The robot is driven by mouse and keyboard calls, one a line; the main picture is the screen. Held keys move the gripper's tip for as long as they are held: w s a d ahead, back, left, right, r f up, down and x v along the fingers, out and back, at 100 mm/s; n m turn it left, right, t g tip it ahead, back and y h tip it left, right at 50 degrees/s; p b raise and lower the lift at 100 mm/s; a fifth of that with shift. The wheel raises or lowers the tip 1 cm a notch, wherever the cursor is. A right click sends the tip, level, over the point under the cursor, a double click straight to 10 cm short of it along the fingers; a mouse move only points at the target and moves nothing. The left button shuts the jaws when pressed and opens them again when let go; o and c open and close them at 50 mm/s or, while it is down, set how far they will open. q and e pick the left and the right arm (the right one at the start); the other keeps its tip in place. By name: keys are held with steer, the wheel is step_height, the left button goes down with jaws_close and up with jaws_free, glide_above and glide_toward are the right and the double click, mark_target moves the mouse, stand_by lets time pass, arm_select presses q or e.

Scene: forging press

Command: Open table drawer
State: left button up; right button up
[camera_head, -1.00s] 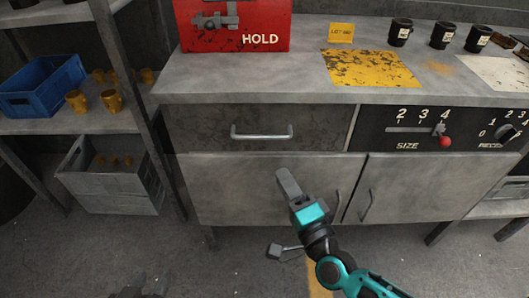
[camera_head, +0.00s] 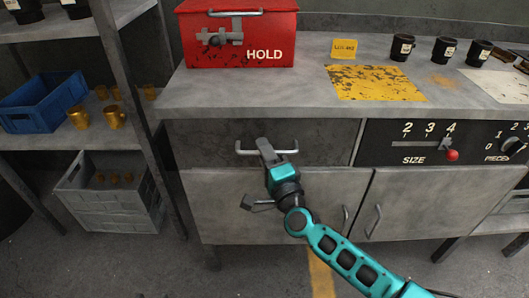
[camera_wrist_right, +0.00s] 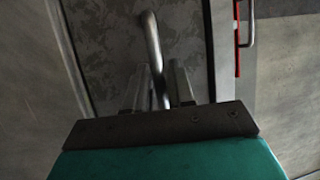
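The table drawer (camera_head: 210,145) is a dark grey front under the left of the worktop, flush with the cabinet. Its metal bar handle (camera_head: 240,150) runs level across the front. My right gripper (camera_head: 265,146) is at the middle of the handle, its teal arm coming in from below right. In the right wrist view the handle (camera_wrist_right: 152,40) passes between the two fingers (camera_wrist_right: 160,82). The fingers are apart, one on each side of the bar; firm contact does not show. My left gripper is not in view.
A red HOLD box (camera_head: 240,40) stands on the worktop above the drawer. Cabinet doors (camera_head: 240,205) lie below, and a size slider panel (camera_head: 440,142) is at right. A shelf rack (camera_head: 115,60) with a blue crate (camera_head: 42,98) stands at left.

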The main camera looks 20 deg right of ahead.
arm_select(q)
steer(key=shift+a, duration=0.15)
arm_select(e)
jaws_close()
stand_by(0.5)
